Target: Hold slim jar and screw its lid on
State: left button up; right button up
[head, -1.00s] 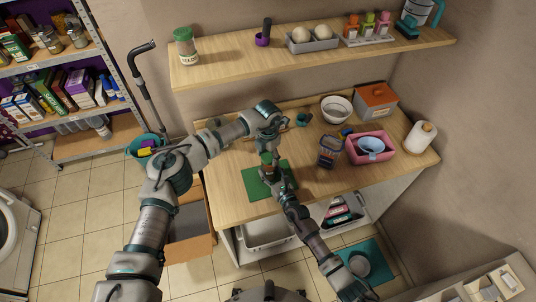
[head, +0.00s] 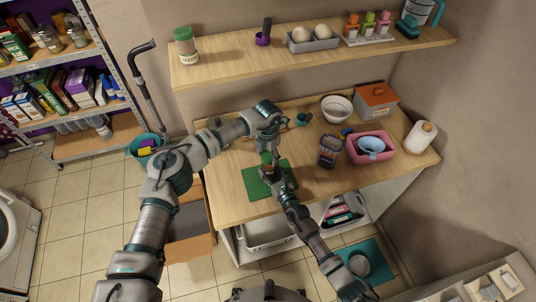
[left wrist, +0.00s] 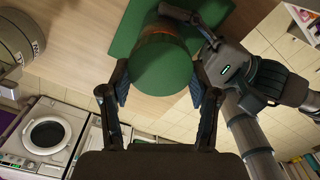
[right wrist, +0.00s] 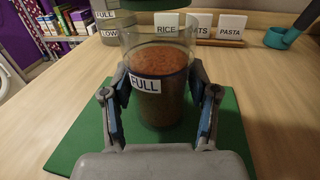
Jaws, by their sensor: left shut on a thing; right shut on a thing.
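The slim jar (right wrist: 160,90) is clear, filled with brown-red contents and marked FULL. It stands upright over the green mat (right wrist: 70,135) in the right wrist view. My right gripper (right wrist: 162,115) is shut on the jar's sides, with one finger on each side. My left gripper (left wrist: 163,92) is shut on the lid from above. In the head view, the arms partly hide both.
RICE (right wrist: 168,27) and PASTA (right wrist: 231,29) labels stand behind the jar. A blue-grey container (head: 329,151), a pink tub (head: 371,147), a white bowl (head: 336,109) and a paper roll (head: 421,137) stand to the right. The wooden counter (head: 225,205) is clear left of the mat.

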pick_arm(q)
jog(key=shift+f, duration=0.7)
jog(key=m, duration=0.3)
jog(key=shift+w, duration=0.1)
jog(key=m, duration=0.3)
jog(key=shift+w, duration=0.1)
jog(key=m, duration=0.3)
jog(key=shift+w+a+m, duration=0.1)
jog(key=shift+m, duration=0.2)
